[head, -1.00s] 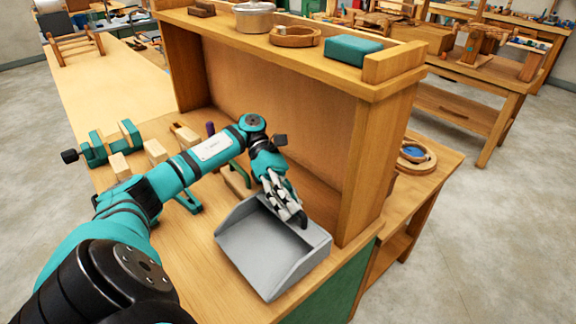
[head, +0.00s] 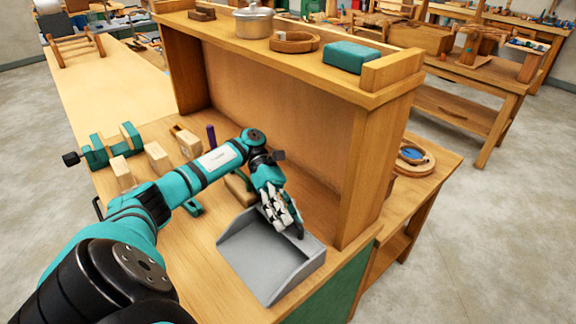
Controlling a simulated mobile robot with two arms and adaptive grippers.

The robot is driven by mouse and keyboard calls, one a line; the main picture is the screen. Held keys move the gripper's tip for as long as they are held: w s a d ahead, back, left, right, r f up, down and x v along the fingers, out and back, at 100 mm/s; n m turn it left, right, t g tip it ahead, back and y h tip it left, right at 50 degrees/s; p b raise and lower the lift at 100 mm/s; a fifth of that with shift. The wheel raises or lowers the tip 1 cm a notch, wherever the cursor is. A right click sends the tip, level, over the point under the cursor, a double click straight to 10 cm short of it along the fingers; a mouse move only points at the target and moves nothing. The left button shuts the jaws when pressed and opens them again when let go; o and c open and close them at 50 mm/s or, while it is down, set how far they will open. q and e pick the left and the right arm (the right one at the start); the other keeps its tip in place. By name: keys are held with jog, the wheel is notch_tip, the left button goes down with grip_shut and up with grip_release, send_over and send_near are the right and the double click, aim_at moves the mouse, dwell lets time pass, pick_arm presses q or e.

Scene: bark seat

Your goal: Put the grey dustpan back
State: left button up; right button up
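The grey dustpan (head: 262,263) is at the near right end of the wooden bench, its open tray facing up, in front of the raised shelf's end post. My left gripper (head: 290,224) reaches over from the left and has its fingers at the dustpan's back edge. The fingers look closed on that edge, but the exact contact is hidden by the gripper. The dustpan sits at or just above the bench top; I cannot tell if it touches. No handle shows clearly. My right gripper is not in view.
The raised wooden shelf (head: 355,100) stands close behind the dustpan, with a pot (head: 254,22), a wooden ring (head: 295,41) and a teal block (head: 351,57) on top. Wooden blocks (head: 157,158) and a teal clamp (head: 112,146) lie left. Bare bench lies left of the dustpan.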

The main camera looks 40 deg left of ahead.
pick_arm(q)
jog(key=shift+w+a+f+b, duration=0.15)
jog(key=shift+a+b, duration=0.15)
jog(key=shift+b, duration=0.2)
jog(key=b+v, duration=0.2)
jog(key=shift+f+b, duration=0.1)
jog(key=shift+b, duration=0.25)
jog(key=v, duration=0.3)
jog(key=shift+d+r+b, duration=0.1)
jog(key=shift+r+b, duration=0.1)
jog(key=shift+b, duration=0.1)
jog(key=shift+r+p, duration=0.35)
jog(key=shift+p, duration=0.3)
jog(key=shift+w+a+r+p, duration=0.1)
jog(key=shift+w+a+p, duration=0.05)
jog(key=shift+a+p, duration=0.2)
jog(key=shift+a, duration=0.55)
